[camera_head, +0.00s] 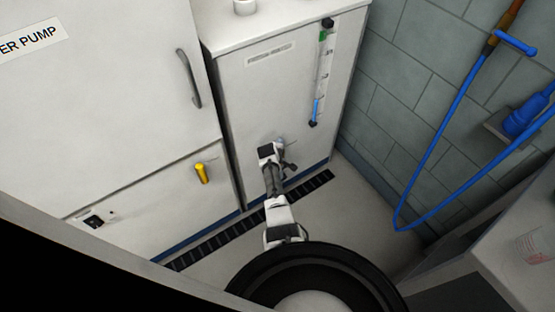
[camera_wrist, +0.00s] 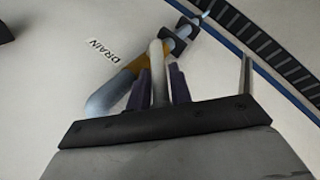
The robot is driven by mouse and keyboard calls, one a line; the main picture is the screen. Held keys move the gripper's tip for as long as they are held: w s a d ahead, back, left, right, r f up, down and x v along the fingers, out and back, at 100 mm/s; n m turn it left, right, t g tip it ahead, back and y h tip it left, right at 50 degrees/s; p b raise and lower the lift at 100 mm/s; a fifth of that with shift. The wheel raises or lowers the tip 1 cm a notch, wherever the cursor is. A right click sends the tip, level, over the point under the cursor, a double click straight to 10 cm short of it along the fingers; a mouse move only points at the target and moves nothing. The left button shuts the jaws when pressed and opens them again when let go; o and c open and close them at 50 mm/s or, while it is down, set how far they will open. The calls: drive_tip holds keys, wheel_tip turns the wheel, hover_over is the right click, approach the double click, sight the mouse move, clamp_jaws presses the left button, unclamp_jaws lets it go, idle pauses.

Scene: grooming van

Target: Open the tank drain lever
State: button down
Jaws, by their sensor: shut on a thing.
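The drain valve shows in the wrist view beside a "DRAIN" label (camera_wrist: 97,46) on a white panel. Its grey pipe (camera_wrist: 106,96) runs diagonally through a brass-coloured body (camera_wrist: 134,66). A pale grey lever (camera_wrist: 156,52) stands out from the valve, at an angle to the pipe. My gripper (camera_wrist: 160,72) has its two dark fingers on either side of this lever and is shut on it. In the head view my gripper (camera_head: 281,160) is low at the front of the white tank cabinet (camera_head: 270,95) and hides most of the valve.
A sight gauge (camera_head: 321,75) is on the cabinet front. The pump cabinet at left has a yellow handle (camera_head: 201,173) and a grey door handle (camera_head: 188,78). A dark floor grate (camera_head: 232,232) runs below. A blue hose (camera_head: 433,150) hangs at right, above a counter (camera_head: 515,225).

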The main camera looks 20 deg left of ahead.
drive_tip(key=shift+r, duration=0.1)
drive_tip(key=c, duration=1.4)
unclamp_jaws()
drive_tip(key=shift+w, duration=0.1)
drive_tip(key=shift+r, duration=0.1)
